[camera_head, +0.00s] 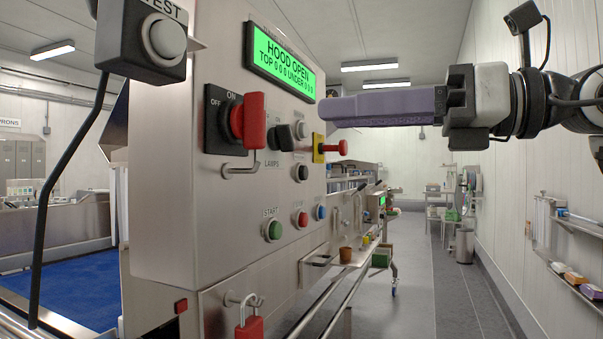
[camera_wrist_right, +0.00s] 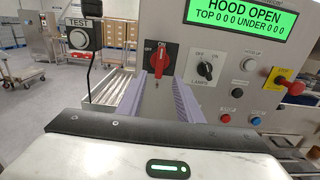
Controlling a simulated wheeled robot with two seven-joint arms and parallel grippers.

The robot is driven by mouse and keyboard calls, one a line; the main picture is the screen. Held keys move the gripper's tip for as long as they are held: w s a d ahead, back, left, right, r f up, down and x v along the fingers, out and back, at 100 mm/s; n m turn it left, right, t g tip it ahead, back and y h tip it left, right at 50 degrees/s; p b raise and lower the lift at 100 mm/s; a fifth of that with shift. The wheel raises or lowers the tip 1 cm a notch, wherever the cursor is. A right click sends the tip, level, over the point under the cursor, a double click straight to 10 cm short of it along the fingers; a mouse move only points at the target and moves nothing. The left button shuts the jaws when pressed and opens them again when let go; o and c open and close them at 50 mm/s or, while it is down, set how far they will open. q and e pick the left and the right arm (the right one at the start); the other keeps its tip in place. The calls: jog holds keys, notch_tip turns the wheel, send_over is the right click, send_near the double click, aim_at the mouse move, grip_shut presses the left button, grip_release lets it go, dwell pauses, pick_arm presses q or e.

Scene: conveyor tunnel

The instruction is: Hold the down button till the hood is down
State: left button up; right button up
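The green display (camera_head: 281,62) on the steel control panel (camera_head: 165,200) reads HOOD OPEN; it also shows in the right wrist view (camera_wrist_right: 240,18). Two small push buttons sit one above the other: an upper one (camera_head: 300,130) labelled HOOD UP in the right wrist view (camera_wrist_right: 250,65), and a lower black one (camera_head: 301,172), also in the right wrist view (camera_wrist_right: 237,93). The lower label is too small to read. My right gripper (camera_head: 322,111) hovers in front of the panel, apart from the buttons. Its purple fingers show a gap (camera_wrist_right: 160,95), empty. My left gripper is out of view.
A red rotary switch (camera_head: 252,121), a black lamps knob (camera_head: 284,137) and a red stop knob (camera_head: 332,147) on yellow stick out near the buttons. Green (camera_head: 273,230), red (camera_head: 301,219) and blue (camera_head: 320,212) buttons sit lower. A TEST box (camera_head: 140,42) hangs left. The aisle at right is clear.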

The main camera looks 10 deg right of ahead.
grip_shut()
dwell(1.9)
